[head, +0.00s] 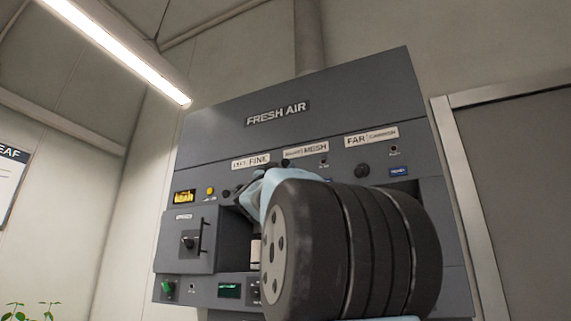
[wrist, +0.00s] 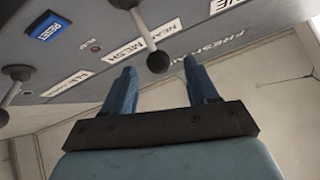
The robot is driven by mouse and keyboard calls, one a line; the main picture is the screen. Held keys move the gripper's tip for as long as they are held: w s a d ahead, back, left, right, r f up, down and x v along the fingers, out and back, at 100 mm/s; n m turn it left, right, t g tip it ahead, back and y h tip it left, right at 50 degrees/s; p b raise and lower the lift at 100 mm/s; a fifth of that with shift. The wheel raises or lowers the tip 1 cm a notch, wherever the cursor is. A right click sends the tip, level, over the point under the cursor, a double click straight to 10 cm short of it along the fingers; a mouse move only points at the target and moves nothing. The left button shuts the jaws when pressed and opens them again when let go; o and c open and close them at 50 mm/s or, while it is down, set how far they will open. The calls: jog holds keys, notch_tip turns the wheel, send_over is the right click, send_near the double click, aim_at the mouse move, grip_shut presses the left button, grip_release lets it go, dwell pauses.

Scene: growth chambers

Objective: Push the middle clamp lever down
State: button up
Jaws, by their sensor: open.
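The middle clamp lever (wrist: 142,30) is a grey rod with a black ball knob, by the MESH label (wrist: 153,38) in the wrist view. My gripper (wrist: 160,68) is open and empty, with its two blue fingers apart. The knob appears in line with the gap between the fingertips; whether it touches them I cannot tell. Another lever (wrist: 12,88) with a dark knob is at the left of the wrist view. In the head view, the MESH label (head: 305,149) shows on the grey FRESH AIR cabinet (head: 340,103), but my arm hides most of the middle lever's area.
The head view also shows the FINE label (head: 251,161), the FAR label (head: 371,137) with a dark knob (head: 362,170) below it, and a box with a handle (head: 187,241) at left.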

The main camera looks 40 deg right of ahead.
aim_at(285, 164)
jog(key=shift+t, duration=0.3)
jog(key=shift+x, duration=3.05)
grip_shut()
